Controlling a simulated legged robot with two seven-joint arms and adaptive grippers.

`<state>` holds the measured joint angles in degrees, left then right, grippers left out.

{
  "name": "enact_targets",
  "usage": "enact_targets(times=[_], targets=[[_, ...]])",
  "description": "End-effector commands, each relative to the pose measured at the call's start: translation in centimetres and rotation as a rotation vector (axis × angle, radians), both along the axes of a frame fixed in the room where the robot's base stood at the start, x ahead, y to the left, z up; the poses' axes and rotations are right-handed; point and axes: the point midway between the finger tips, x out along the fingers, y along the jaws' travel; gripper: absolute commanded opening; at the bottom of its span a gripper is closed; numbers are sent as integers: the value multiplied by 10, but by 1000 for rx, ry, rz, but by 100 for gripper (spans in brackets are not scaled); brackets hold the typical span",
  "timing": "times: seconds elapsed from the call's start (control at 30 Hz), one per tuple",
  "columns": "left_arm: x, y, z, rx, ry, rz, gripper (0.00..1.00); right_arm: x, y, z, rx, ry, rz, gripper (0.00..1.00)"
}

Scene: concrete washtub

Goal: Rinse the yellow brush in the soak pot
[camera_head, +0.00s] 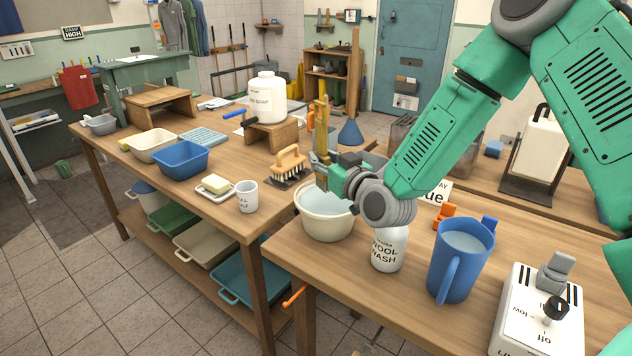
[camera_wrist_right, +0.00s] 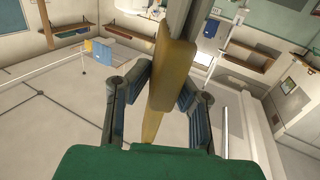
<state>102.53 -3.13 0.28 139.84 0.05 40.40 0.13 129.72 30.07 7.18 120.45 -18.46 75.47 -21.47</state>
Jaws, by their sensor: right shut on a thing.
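My right gripper (camera_head: 324,168) is shut on the yellow brush (camera_head: 320,112), which also shows between the fingers in the right wrist view (camera_wrist_right: 172,75). In the head view the brush's yellow part stands roughly upright above the fingers. The soak pot (camera_head: 326,228) is a cream round pot with pale liquid at the near table's left end. My right gripper appears at its back rim in the picture; the exact height above it is unclear. My left gripper is out of view.
A wool wash bottle (camera_head: 389,250), a blue jug (camera_head: 460,262) and a white control box (camera_head: 538,318) stand right of the pot. A wooden-handled brush (camera_head: 291,160) sits on a dark mat behind. A white cup (camera_head: 247,197) and blue tub (camera_head: 181,160) stand left.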

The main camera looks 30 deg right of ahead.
Motion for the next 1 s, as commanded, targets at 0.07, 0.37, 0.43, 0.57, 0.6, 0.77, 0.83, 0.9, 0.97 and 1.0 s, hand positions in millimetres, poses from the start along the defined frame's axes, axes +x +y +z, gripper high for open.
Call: enact_targets(times=[0.07, 0.37, 0.43, 0.57, 0.6, 0.77, 0.83, 0.9, 0.97, 1.0], targets=[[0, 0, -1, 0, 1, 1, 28, 1, -5, 2, 3, 0, -3, 0], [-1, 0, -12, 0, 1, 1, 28, 2, -12, -14, 9, 1, -5, 0], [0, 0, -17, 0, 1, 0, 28, 2, -11, -20, 9, 1, -5, 0], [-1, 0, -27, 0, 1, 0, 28, 2, -11, -33, 10, 2, -5, 0], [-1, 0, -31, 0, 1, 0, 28, 2, -11, -37, 10, 2, -4, 0], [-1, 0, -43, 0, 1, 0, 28, 2, -8, -52, 7, 2, -3, 0], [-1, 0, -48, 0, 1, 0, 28, 2, -8, -59, 6, 2, -4, 0], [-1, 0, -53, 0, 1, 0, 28, 2, -8, -65, 6, 2, -4, 0], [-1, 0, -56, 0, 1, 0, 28, 2, -9, -70, 7, 1, -4, 0], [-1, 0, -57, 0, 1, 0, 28, 2, -9, -73, 7, 1, -4, 0]])
